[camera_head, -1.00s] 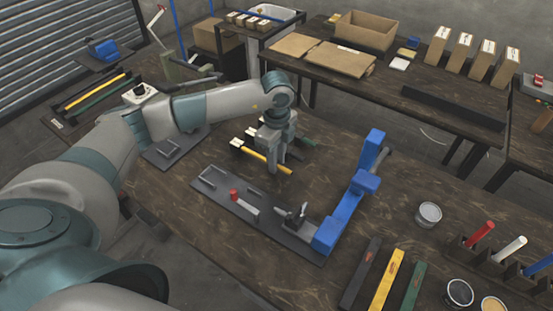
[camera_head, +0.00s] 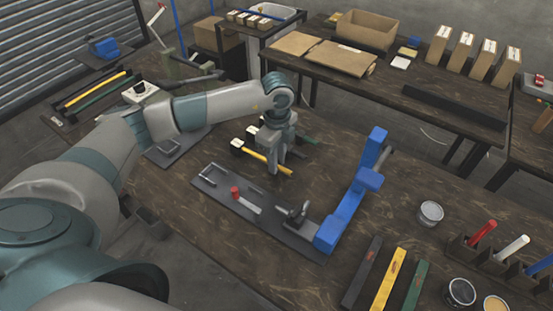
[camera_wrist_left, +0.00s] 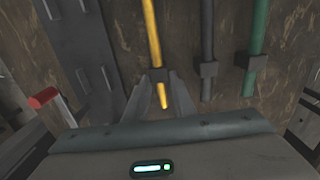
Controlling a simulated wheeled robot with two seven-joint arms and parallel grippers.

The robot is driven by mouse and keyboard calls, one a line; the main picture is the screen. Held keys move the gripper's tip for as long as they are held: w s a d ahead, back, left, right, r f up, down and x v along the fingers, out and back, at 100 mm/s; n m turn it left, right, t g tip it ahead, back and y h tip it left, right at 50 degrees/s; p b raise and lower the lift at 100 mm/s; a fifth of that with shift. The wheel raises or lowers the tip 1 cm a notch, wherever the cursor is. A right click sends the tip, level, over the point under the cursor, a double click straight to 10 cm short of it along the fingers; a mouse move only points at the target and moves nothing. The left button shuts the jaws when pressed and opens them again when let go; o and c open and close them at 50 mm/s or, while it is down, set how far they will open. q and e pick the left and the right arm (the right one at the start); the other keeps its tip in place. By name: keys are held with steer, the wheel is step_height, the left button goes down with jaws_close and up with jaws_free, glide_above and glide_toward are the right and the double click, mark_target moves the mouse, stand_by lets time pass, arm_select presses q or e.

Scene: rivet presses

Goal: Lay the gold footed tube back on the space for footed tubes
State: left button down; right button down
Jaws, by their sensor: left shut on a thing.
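In the head view my gripper partly hides these two. My right gripper is not in view.
A dark plate (camera_head: 215,198) with brackets and a red-capped part (camera_head: 236,193) lies nearby. A blue press (camera_head: 345,212) stands to the right. Black, yellow (camera_head: 386,283) and green bars lie at the front. The table between the press and the tubes is clear.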

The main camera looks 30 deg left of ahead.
arm_select(q)
steer(key=shift+a+f, duration=0.1)
steer(key=shift+f, duration=0.3)
steer(key=c, duration=1.6)
jaws_free()
steer(key=shift+o, duration=1)
steer(key=shift+s, duration=0.1)
steer(key=shift+f, duration=0.15)
steer(key=shift+a+b, duration=0.1)
steer(key=shift+b, duration=0.2)
